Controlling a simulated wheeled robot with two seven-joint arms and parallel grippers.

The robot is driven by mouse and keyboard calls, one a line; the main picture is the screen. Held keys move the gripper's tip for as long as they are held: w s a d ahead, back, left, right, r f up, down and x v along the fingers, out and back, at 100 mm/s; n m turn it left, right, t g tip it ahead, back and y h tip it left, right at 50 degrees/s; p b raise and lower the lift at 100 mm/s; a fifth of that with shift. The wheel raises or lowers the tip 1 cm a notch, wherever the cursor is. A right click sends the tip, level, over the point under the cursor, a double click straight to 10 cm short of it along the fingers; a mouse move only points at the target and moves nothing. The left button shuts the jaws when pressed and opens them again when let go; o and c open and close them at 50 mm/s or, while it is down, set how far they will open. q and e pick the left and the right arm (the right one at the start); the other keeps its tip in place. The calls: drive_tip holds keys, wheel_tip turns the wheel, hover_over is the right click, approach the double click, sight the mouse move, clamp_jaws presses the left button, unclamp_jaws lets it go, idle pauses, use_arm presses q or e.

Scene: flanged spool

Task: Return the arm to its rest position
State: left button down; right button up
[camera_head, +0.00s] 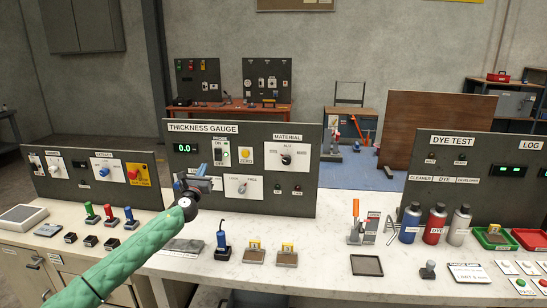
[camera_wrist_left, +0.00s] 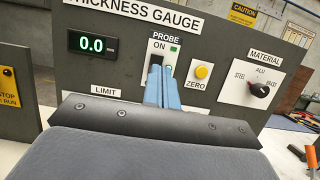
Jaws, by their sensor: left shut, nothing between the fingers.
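My left arm (camera_head: 125,258), in a green sleeve, reaches up from the lower left over the white bench. My left gripper (camera_head: 202,170) is in front of the thickness gauge panel (camera_head: 300,190), just left of and below the probe switch (camera_head: 226,153). Its blue fingers are together and empty. In the left wrist view the closed fingers (camera_wrist_left: 162,86) overlap the probe switch area, beside a lit green lamp (camera_wrist_left: 175,54). I cannot tell whether the fingertips touch the panel. My right arm is not in view.
The gauge display (camera_head: 186,148) reads 0.0. A material knob (camera_head: 286,158) and yellow zero button (camera_head: 245,155) are nearby. A blue-handled probe (camera_head: 222,243), a red bottle (camera_head: 434,224) and a black tray (camera_head: 367,265) stand on the bench. Bare bench lies at centre front.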

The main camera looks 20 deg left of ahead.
use_arm(q)
drive_tip(key=shift+d, duration=0.1)
